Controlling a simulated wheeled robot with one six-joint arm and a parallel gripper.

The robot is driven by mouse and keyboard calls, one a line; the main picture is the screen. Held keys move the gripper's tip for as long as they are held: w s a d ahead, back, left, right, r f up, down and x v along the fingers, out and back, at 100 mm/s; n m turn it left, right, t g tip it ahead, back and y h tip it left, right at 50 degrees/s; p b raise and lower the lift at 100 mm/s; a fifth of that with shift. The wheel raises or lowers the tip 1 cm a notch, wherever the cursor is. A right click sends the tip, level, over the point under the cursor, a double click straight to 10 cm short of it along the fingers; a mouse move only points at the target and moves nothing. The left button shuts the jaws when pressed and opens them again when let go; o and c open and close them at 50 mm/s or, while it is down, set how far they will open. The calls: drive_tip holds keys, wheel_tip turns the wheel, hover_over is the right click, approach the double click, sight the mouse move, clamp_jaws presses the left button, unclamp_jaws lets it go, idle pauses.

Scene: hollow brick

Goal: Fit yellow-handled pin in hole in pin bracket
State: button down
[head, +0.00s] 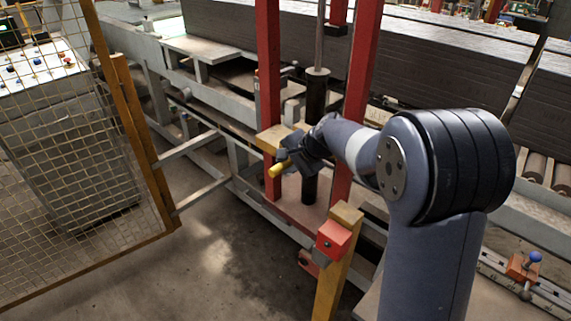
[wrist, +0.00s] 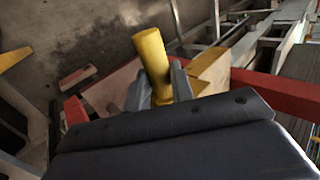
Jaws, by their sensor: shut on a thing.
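My gripper (head: 291,158) is shut on the yellow-handled pin (head: 279,169), in front of the red frame. In the wrist view the round yellow handle (wrist: 153,55) stands up between the two grey fingers (wrist: 160,88). The pin's shaft is hidden by the gripper. A yellow block (head: 270,138) on the left red post is just behind the gripper; it also shows right of the fingers in the wrist view (wrist: 209,72). I cannot tell whether this block is the pin bracket. No hole shows, and whether the pin touches the block is unclear.
Red posts (head: 268,70) and a dark vertical cylinder (head: 314,120) stand close to the gripper. A yellow post (head: 338,265) with a red block (head: 334,239) stands in front. A mesh gate (head: 80,150) is at left. Bare floor (head: 200,260) lies between.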

drive_tip(key=shift+w+d, duration=0.1)
drive_tip(key=shift+d, duration=0.05)
drive_tip(key=c, duration=1.1)
unclamp_jaws()
drive_tip(key=shift+c, duration=0.2)
drive_tip(key=b+v, duration=0.1)
drive_tip(key=v, duration=0.9)
drive_tip(key=shift+d+r, duration=0.25)
drive_tip(key=shift+d, duration=0.05)
drive_tip(key=shift+a+f, duration=0.1)
